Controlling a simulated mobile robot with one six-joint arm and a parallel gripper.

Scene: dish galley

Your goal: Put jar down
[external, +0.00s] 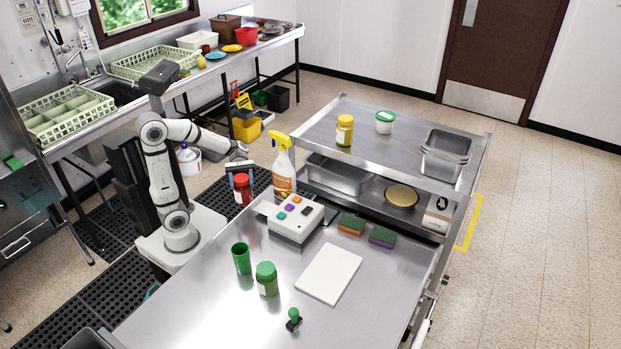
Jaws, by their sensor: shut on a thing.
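A red jar (242,191) with a red lid is held in my gripper (240,175). My gripper points down, with its fingers shut on either side of the jar near the top. The jar looks upright, just beyond the left back edge of the steel table (205,318), left of the spray bottle. Its height above what lies below is hard to tell in this single view. The fingers partly hide the jar's sides.
The spray bottle (283,168) and the white button box (295,219) stand close by. A green cup (241,258), green jar (267,279), stamp (293,320) and white board (329,273) are on the table. A yellow jar (344,131) stands on the cart.

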